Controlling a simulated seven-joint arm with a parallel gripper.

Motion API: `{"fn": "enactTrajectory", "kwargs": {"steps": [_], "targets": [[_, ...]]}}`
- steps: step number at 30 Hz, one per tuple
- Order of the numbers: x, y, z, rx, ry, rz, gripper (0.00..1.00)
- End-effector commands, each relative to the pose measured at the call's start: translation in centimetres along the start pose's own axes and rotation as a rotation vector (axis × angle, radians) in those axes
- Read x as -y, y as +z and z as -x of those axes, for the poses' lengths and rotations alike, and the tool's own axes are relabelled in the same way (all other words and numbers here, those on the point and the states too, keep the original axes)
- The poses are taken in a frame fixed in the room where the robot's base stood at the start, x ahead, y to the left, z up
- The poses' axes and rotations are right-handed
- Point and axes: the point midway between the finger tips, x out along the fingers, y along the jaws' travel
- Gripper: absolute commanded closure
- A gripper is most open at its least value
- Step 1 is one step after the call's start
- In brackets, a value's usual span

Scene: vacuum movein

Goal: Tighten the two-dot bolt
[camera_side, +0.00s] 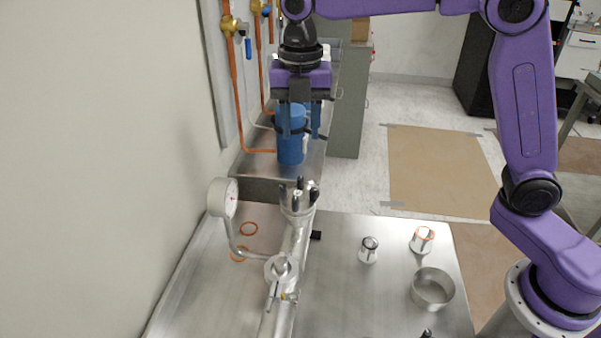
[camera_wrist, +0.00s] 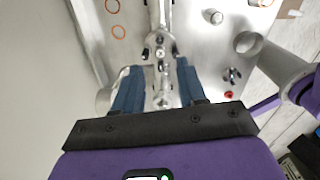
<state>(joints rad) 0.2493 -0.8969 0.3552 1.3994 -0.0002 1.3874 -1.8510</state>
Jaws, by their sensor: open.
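Several black bolts (camera_side: 299,184) stand upright around the top flange (camera_side: 296,205) of the metal vacuum tube (camera_side: 295,243). The dot marks are too small to read, so I cannot tell which is the two-dot bolt. My gripper (camera_side: 300,134) hangs above the flange in the side view, pointing down, and is apart from the bolts. Its two blue fingers are spread with nothing between them. In the wrist view my gripper (camera_wrist: 157,72) is open, with the tube between and beyond its fingers. A dark bolt (camera_wrist: 146,53) shows just past the left fingertip.
A round gauge (camera_side: 222,197) stands left of the tube. Orange rings (camera_side: 248,228) lie on the metal table. Two small metal fittings (camera_side: 369,250) (camera_side: 422,239) and an open metal ring (camera_side: 432,288) stand on the right. A blue container (camera_side: 291,152) stands behind on another bench.

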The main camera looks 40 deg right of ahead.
Motion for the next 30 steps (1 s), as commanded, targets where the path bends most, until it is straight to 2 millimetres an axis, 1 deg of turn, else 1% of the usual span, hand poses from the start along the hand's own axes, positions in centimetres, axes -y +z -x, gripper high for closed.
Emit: {"fn": "enactTrajectory", "kwargs": {"steps": [1,6,12,15,21,30], "targets": [[0.1,0.0,-1.1,-0.001,-0.005,-0.001,0.59],[0.1,0.0,-4.3,-0.001,-0.005,0.0,0.59],[0.1,0.0,-7.9,-0.001,-0.003,-0.001,0.59],[0.1,0.0,-9.3,-0.001,-0.003,-0.001,0.59],[0.0,0.0,-11.0,0.0,-0.001,-0.001,0.59],[0.0,0.0,-11.3,0.0,0.001,-0.001,0.59]]}}
